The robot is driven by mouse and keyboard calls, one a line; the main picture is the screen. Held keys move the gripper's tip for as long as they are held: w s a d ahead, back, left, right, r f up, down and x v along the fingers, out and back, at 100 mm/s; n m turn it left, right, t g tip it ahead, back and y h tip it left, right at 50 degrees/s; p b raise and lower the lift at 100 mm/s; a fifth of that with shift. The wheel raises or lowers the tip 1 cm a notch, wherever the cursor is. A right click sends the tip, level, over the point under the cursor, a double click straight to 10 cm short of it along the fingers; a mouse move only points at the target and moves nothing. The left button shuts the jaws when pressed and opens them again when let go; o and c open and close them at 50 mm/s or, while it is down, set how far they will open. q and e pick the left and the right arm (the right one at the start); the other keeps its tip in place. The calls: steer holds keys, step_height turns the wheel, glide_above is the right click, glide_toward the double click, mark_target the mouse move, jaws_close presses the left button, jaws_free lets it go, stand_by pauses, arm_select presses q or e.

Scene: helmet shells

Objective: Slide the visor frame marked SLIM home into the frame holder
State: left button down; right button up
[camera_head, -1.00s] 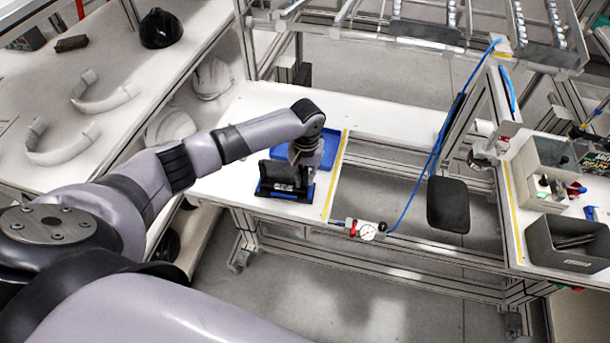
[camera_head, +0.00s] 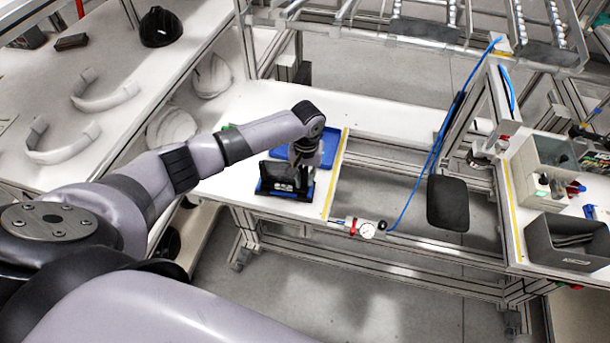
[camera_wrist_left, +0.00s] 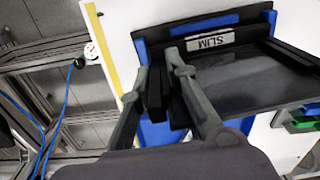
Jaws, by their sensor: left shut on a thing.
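The black frame holder on its blue base (camera_head: 290,194) sits on the white bench near its front edge; the blue also shows in the left wrist view (camera_wrist_left: 243,18). The dark visor frame (camera_wrist_left: 245,80) lies within the holder's outline, its white SLIM label (camera_wrist_left: 210,41) upside down along a black bar. My left gripper (camera_head: 303,172) is at the holder's right end. In the left wrist view its fingers (camera_wrist_left: 158,68) are shut on a black end part of the frame. The fingers and wrist hide part of the holder, and how deep the frame sits cannot be told. My right gripper is not in view.
A blue tray (camera_head: 322,153) lies right behind the holder. A yellow strip (camera_head: 336,172) marks the bench's right edge, with a gauge (camera_head: 367,230) and a blue hose beyond it. A green part (camera_wrist_left: 300,122) lies near the holder. White bench is clear farther back.

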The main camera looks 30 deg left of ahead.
arm_select(q)
steer(key=shift+f+b, duration=0.3)
steer(key=shift+f, duration=0.4)
steer(key=c, duration=1.5)
jaws_free()
steer(key=shift+o, duration=0.2)
step_height(320, 180, up, 12)
steer(key=shift+d, duration=0.1)
steer(key=shift+d+f, duration=0.1)
